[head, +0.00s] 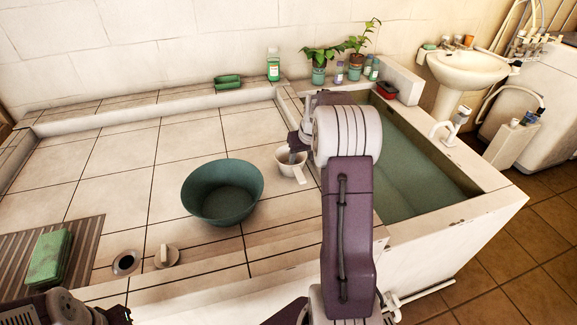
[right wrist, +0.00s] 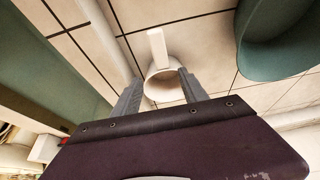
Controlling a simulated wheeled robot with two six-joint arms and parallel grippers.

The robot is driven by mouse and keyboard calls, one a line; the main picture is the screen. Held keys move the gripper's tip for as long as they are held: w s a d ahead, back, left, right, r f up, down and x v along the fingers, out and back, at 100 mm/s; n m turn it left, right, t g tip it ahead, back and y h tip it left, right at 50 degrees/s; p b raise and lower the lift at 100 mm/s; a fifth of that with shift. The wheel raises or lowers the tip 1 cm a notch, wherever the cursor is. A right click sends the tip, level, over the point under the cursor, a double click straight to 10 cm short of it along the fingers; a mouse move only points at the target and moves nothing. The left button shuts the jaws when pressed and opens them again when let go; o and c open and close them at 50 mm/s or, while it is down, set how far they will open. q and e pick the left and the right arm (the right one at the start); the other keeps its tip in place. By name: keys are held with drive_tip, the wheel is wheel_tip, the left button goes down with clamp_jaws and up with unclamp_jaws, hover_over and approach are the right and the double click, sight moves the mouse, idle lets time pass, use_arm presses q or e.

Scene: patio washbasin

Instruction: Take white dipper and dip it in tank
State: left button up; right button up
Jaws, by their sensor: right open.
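The white dipper (head: 291,162) stands on the tiled counter, beside the tank's wall, with its handle toward the front. In the right wrist view the dipper (right wrist: 157,42) lies just beyond my fingers, its cup partly hidden behind them. My right gripper (head: 297,150) is open over the dipper's cup; in the right wrist view its two fingers (right wrist: 157,84) stand apart on either side of the cup. I cannot tell whether they touch it. The tank (head: 402,175) holds greenish water at the right, partly hidden by my right arm. My left gripper (head: 85,312) shows only in part at the bottom left.
A green basin (head: 222,192) stands left of the dipper. A drain hole (head: 126,262) and its stopper (head: 166,256) are at the front left, near a green cloth (head: 50,257). Potted plants (head: 319,72) and bottles (head: 273,64) line the back ledge. A red box (head: 387,90) sits by the tank's back.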

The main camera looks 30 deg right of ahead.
sight(297, 168)
drive_tip(key=shift+s+d, duration=0.1)
drive_tip(key=shift+s, duration=0.05)
drive_tip(key=x, duration=0.4)
drive_tip(key=shift+r, duration=0.1)
drive_tip(key=x, duration=0.3)
drive_tip(key=b+x, duration=0.1)
drive_tip(key=x, duration=0.1)
drive_tip(key=shift+a, duration=0.45)
drive_tip(key=shift+d+f, duration=0.1)
drive_tip(key=shift+f, duration=0.4)
drive_tip(key=shift+r, duration=0.1)
drive_tip(key=shift+c, duration=0.9)
clamp_jaws()
